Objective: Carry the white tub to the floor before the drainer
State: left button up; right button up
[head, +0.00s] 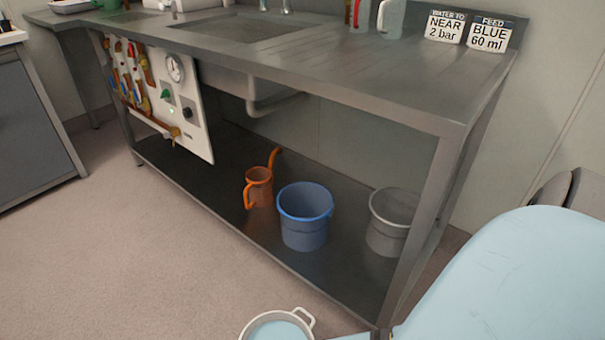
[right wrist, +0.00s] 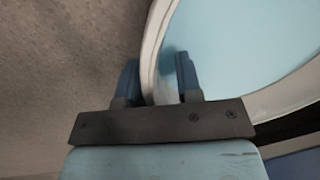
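The white tub (head: 259,325) shows at the bottom edge of the head view, cut off by it, with a handle at its far right side and pale blue inside. I cannot tell whether it is on or above the floor. In the right wrist view its white rim (right wrist: 157,45) passes between the fingers of my right gripper (right wrist: 158,78), one finger inside and one outside, closed against the wall. The ribbed drainer (head: 400,68) is the right part of the steel bench top. The floor (head: 150,250) before the bench is pale. My left gripper is out of view.
Under the bench, a low shelf holds an orange jug (head: 259,188), a blue bucket (head: 304,215) and a grey bucket (head: 390,225). A white valve panel (head: 185,95) hangs at the bench front. The floor at left is clear up to a grey cabinet (head: 35,130).

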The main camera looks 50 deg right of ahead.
jog(key=shift+r, duration=0.15)
pick_arm(q)
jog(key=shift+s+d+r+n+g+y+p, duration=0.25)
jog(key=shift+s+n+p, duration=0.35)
jog(key=shift+p, duration=0.65)
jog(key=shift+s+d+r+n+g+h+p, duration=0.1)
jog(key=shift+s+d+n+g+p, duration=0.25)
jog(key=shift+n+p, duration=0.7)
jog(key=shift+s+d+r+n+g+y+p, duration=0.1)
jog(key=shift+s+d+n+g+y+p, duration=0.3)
jog(key=shift+p, duration=1.05)
pick_arm(e)
notch_tip(320, 180, up, 12)
jog(key=s, duration=0.1)
jog(key=shift+s, duration=0.3)
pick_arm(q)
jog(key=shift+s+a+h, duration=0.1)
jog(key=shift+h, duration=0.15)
